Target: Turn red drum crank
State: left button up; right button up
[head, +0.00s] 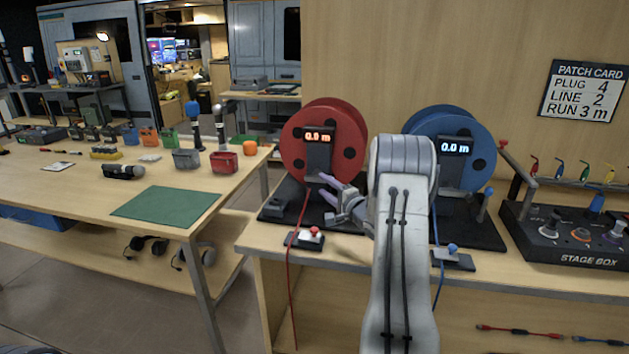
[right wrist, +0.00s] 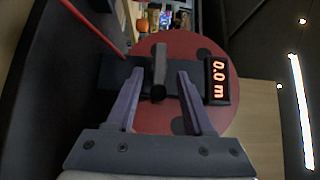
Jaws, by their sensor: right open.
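The red drum (head: 345,120) stands upright on a black base on the bench, its display (head: 318,137) reading 0.0 m. It fills the middle of the right wrist view (right wrist: 228,118). My right gripper (head: 328,186) is open in front of the drum's lower part. In the right wrist view its two purple fingers (right wrist: 160,88) lie on either side of a short dark grey bar (right wrist: 158,65) below the display. I cannot tell whether this bar is the crank or whether a finger touches it. My left gripper is not in view.
A blue drum (head: 470,135) with a blue-knobbed crank (head: 485,204) stands to the right. A red cable (head: 292,265) hangs over the bench front. The stage box (head: 565,232) is at far right.

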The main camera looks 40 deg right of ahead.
aim_at(317, 180)
jog(key=w, duration=0.6)
jog(key=shift+w+d, duration=0.15)
jog(key=shift+d, duration=0.1)
grip_shut()
